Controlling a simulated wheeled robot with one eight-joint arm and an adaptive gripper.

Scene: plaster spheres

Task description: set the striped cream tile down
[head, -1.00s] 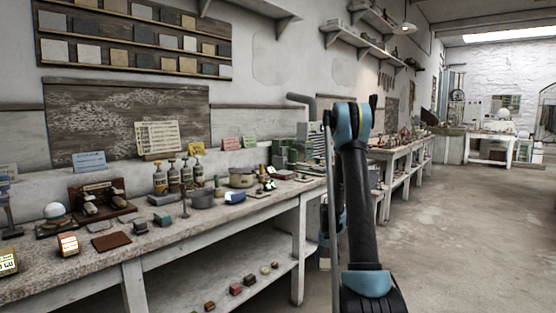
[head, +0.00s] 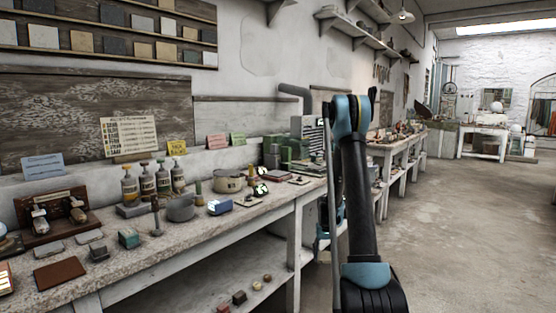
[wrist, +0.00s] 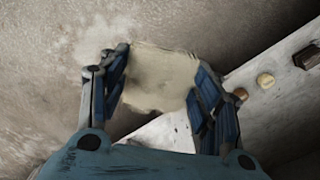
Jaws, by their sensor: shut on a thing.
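In the wrist view my gripper (wrist: 160,82) is shut on a cream tile (wrist: 160,76), with a blue finger at each side of it. The tile looks pale and roughly square with uneven edges; I cannot make out stripes on it. It is held over the grey floor, beside the edge of a pale shelf. In the head view my arm stands in front, and the held tile cannot be seen there.
A long workbench (head: 185,240) runs along the left wall, carrying a brown tile (head: 61,272), a teal block (head: 128,238), bottles and a pot (head: 228,181). Small blocks (head: 239,297) sit on its lower shelf. The floor (head: 470,230) at right is clear.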

